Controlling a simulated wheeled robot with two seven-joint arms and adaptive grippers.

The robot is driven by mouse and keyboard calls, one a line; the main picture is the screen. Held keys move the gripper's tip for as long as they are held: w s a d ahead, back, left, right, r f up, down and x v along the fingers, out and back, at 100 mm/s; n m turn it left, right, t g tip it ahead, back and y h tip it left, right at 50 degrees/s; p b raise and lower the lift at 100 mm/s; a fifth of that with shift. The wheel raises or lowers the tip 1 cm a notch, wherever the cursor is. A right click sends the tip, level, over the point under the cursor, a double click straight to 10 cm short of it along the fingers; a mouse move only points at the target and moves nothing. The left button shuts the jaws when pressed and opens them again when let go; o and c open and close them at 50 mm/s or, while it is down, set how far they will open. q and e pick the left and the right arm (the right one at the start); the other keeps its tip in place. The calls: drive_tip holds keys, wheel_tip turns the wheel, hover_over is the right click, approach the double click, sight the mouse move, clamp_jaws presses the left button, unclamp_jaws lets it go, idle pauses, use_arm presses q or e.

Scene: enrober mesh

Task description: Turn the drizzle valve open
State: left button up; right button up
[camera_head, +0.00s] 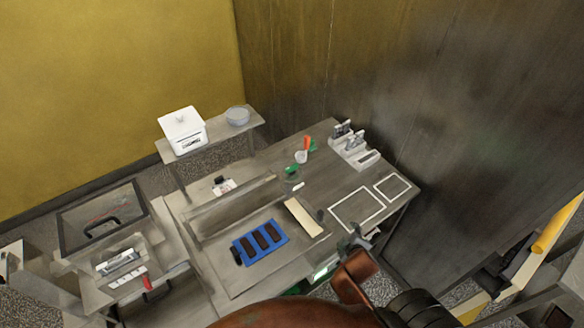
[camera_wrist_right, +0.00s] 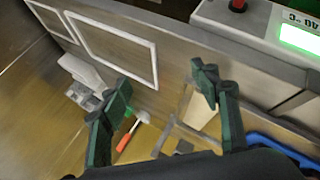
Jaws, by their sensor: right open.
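I cannot tell for certain which part is the drizzle valve. A small red lever (camera_head: 149,283) shows at the front of the machine on the left in the head view. An orange-handled tool (camera_head: 307,144) lies on the back of the table, and it also shows in the right wrist view (camera_wrist_right: 128,136). My right gripper (camera_head: 359,238) is at the table's front right edge, away from the red lever. In the wrist view its two dark green fingers (camera_wrist_right: 162,84) stand apart with nothing between them. My left gripper is not in view.
A blue tray (camera_head: 238,256) with several dark bars sits mid-table beside a beige slab (camera_head: 303,217). White-outlined areas (camera_head: 357,210) are empty. A white box (camera_head: 181,130) and a grey bowl (camera_head: 237,116) stand on a back shelf. A control unit (camera_wrist_right: 265,25) has a red button and green display.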

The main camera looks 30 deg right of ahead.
sight(293, 169)
drive_tip(key=w+d+r+n+t+h, duration=0.1)
drive_tip(key=w+d+r+n+t, duration=0.1)
drive_tip(key=w+r+n+t, duration=0.9)
drive_tip(key=w+a+r+n+y, duration=0.1)
drive_tip(key=w+a+n+y, duration=0.1)
drive_tip(key=w+n, duration=0.3)
drive_tip(key=w+a+r+n+y+p, duration=0.1)
drive_tip(key=w+a+r+n+y, duration=0.1)
drive_tip(key=n, duration=0.6)
drive_tip(key=w+a+r+n+y+p, duration=0.1)
drive_tip(key=w+a+r+n+y, duration=0.1)
drive_tip(key=w+a+n, duration=0.4)
drive_tip(key=shift+w+n+g+y, duration=0.3)
drive_tip(key=shift+w+n+y, duration=0.5)
drive_tip(key=shift+w, duration=0.55)
drive_tip(key=c, duration=1.2)
drive_tip(key=shift+r, duration=0.1)
